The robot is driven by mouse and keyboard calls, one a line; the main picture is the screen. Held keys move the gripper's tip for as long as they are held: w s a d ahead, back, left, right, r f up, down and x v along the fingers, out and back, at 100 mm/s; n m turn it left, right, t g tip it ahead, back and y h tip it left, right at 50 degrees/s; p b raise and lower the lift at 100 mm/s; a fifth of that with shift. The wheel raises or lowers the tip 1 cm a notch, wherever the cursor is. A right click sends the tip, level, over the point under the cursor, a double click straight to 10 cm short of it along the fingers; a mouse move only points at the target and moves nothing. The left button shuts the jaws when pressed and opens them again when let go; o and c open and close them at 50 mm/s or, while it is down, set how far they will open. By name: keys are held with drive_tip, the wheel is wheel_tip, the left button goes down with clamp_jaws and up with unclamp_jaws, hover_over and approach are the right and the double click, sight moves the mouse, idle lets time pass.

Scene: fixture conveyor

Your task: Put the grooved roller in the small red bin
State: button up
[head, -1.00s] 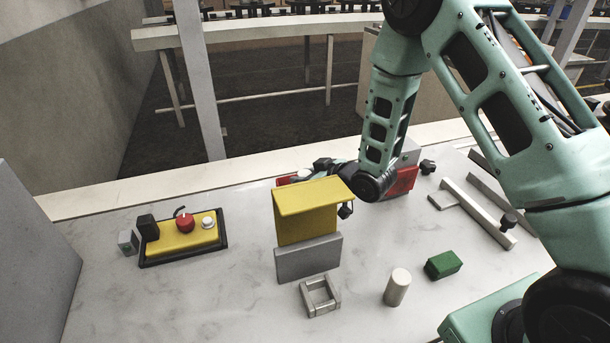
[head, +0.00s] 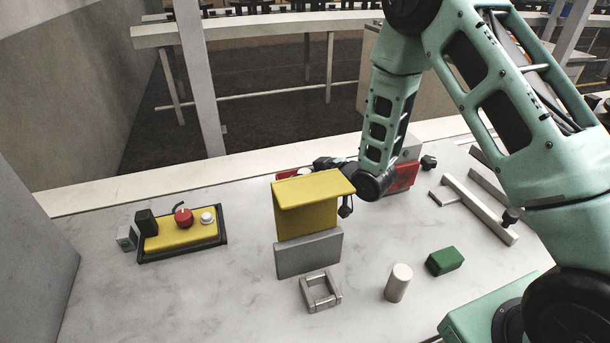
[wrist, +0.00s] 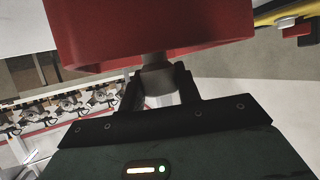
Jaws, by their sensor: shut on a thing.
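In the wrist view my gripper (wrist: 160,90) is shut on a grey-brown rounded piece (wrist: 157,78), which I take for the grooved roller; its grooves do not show. Just beyond the fingers is the red wall of a bin (wrist: 150,30), close to the held piece; I cannot tell whether they touch. In the head view a red bin part (head: 402,178) shows right of my wrist, and another red part (head: 291,174) shows left of it. I cannot tell whether they are one bin. The yellow guard hides my fingertips and the held piece there.
The yellow guard (head: 308,212) on a grey block (head: 308,254) stands in front of my wrist. A square metal frame (head: 320,292), a pale cylinder (head: 398,284) and a green block (head: 445,261) are nearer. A yellow button box (head: 180,234) is left; metal rails (head: 480,210) are right.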

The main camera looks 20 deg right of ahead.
drive_tip(key=shift+f, duration=0.3)
drive_tip(key=o, duration=1.1)
